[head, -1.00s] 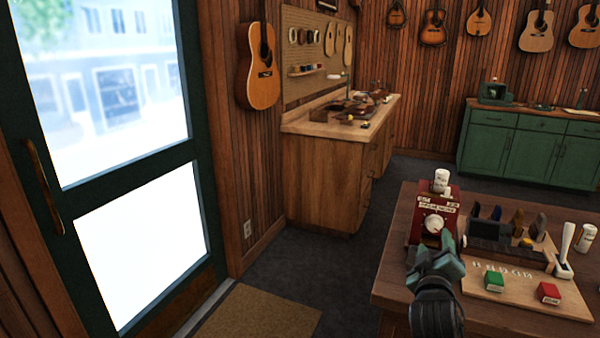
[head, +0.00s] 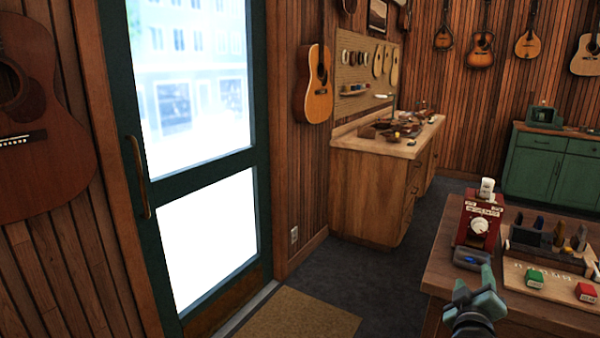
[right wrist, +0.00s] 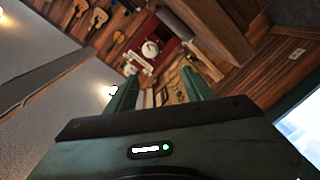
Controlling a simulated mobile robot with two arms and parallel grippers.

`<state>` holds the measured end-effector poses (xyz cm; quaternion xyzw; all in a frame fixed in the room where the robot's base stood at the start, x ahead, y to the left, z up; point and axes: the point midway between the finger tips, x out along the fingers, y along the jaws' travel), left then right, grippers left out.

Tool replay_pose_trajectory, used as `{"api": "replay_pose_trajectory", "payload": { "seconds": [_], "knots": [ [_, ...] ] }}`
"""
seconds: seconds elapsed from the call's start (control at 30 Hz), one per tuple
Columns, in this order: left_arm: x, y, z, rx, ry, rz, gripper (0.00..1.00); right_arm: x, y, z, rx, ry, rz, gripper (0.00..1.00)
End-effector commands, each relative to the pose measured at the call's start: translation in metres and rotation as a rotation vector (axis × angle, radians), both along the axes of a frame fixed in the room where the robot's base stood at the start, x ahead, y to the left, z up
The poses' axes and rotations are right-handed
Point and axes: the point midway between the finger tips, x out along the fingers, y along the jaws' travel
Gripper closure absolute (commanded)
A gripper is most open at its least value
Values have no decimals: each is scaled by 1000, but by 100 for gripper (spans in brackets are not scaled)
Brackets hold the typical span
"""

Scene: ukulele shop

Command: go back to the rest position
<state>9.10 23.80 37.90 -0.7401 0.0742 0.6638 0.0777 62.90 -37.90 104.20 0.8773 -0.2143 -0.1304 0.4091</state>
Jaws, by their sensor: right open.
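My right gripper (head: 476,292) is in the lower right of the head view, in front of the near left corner of the wooden table. Its jaws are open, and in the right wrist view its two fingers (right wrist: 162,92) stand apart with nothing between them. A red box with a white dial (head: 480,224) stands on the table beyond the gripper, apart from it. My left gripper is not in view.
The wooden table (head: 445,268) carries a small tray with something blue (head: 470,260), a green block (head: 534,278) and a red block (head: 586,292). A doormat (head: 300,316) lies before the glazed door (head: 205,225). The dark floor between is clear.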

Motion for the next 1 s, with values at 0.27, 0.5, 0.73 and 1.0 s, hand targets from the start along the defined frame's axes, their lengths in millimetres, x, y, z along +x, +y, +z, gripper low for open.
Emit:
{"api": "replay_pose_trajectory", "payload": {
  "seconds": [0.27, 0.5, 0.73, 1.0],
  "knots": [
    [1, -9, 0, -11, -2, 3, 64, 9, 17, -53, 45, 70, 52, 48],
    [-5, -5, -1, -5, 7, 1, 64, 11, 42, -133, 120, 173, 117, 48],
    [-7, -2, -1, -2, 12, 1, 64, -18, 81, -265, 253, 351, 189, 48],
    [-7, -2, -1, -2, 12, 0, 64, -121, 125, -440, 462, 610, 214, 48]
  ]
}}
